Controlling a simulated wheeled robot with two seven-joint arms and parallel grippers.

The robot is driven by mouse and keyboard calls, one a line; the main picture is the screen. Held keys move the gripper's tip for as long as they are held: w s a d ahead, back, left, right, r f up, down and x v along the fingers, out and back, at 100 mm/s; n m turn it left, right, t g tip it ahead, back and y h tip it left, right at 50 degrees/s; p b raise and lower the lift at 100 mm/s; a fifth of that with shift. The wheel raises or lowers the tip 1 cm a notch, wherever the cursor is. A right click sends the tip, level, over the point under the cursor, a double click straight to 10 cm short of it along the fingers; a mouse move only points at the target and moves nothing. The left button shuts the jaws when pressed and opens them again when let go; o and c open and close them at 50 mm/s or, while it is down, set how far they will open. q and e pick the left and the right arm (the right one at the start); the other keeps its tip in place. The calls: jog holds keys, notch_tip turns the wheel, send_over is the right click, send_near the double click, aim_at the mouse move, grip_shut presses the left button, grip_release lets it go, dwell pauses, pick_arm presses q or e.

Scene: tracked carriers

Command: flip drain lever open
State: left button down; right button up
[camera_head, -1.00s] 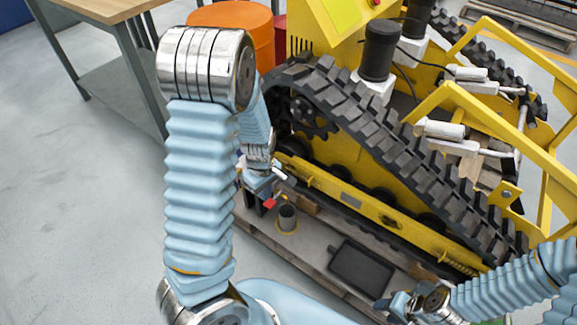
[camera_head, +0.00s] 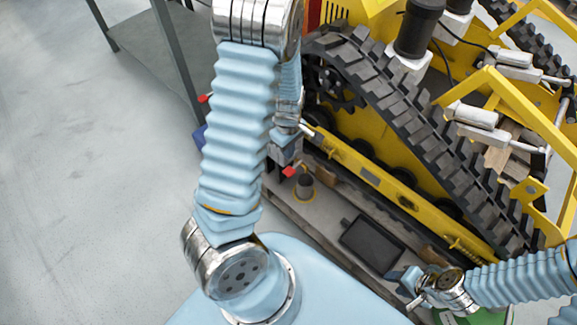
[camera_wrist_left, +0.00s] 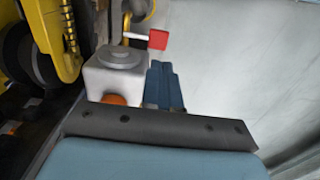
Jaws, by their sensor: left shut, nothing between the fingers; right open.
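The drain lever shows as a red tab (camera_wrist_left: 158,39) on a thin pale rod in the left wrist view, beside a pale metal housing with a round grey cap (camera_wrist_left: 115,68). In the head view a small red tab (camera_head: 289,171) shows just below my left gripper (camera_head: 284,155). My left gripper's blue fingers (camera_wrist_left: 162,70) are shut and empty, close to the red tab; I cannot tell whether they touch it. My right gripper (camera_head: 413,290) is open at the lower right, far from the lever.
The yellow tracked carrier (camera_head: 370,179) fills the right. A dark cup (camera_head: 304,184) and a black tray (camera_head: 371,245) sit on the grey platform (camera_head: 325,222) beside the track. A table leg (camera_head: 175,50) stands upper left. The floor at left is clear.

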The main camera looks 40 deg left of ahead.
aim_at(288, 171)
pick_arm(q)
notch_tip(288, 171, down, 9)
jog(key=shift+r+b, duration=0.1)
jog(key=shift+b, duration=0.4)
pick_arm(e)
jog(key=shift+f, duration=0.75)
jog(key=shift+f, duration=0.1)
